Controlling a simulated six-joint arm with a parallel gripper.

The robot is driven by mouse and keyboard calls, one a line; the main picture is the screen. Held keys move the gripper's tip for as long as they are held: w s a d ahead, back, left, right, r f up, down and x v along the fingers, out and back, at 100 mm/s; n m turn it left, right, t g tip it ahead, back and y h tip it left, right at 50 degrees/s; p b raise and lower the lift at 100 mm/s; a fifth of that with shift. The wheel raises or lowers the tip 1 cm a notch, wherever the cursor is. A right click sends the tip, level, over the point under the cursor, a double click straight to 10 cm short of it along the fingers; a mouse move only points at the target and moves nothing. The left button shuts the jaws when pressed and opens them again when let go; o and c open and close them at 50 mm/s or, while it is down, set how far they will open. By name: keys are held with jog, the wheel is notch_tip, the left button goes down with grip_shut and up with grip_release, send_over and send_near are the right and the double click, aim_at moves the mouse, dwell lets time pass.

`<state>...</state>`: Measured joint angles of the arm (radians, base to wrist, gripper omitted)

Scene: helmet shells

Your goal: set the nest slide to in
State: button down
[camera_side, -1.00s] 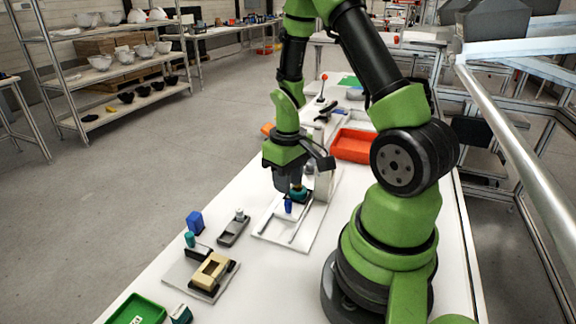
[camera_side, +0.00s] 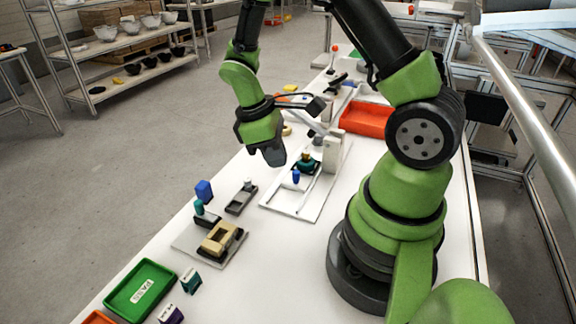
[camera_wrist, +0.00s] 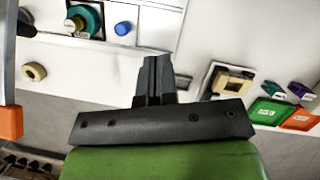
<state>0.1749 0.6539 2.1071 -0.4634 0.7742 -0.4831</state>
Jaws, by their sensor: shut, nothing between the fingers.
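The nest slide is a dark-topped carriage with a teal and dark piece in it (camera_side: 307,162) and a blue knob (camera_side: 296,176) at its front. It sits at the far end of the rails on a white base plate (camera_side: 285,205), beside a white post (camera_side: 333,155). The near stretch of rail is bare. In the wrist view the teal piece (camera_wrist: 86,19) and blue knob (camera_wrist: 122,28) show at the top. My gripper (camera_side: 274,158) is shut and empty, above and left of the knob, apart from it.
A green tray (camera_side: 140,292) is at the near end, and a red-orange bin (camera_side: 367,118) lies behind the post. A lever arm stands over the slide.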

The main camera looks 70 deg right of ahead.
aim_at(302, 165)
jog(key=w+a+n+h, duration=0.3)
jog(key=a+n+h, duration=0.5)
jog(key=n, duration=0.3)
jog(key=x, duration=0.9)
jog(key=shift+d+f, duration=0.1)
jog(key=shift+f, duration=0.15)
jog(key=d, duration=0.2)
jog(key=s+d, duration=0.1)
jog(key=shift+s+d+f, duration=0.1)
jog(key=shift+d+f, duration=0.05)
jog(key=shift+f, duration=0.1)
jog(key=shift+s+d, duration=0.15)
jog(key=shift+d, duration=0.35)
jog(key=shift+d, duration=2.4)
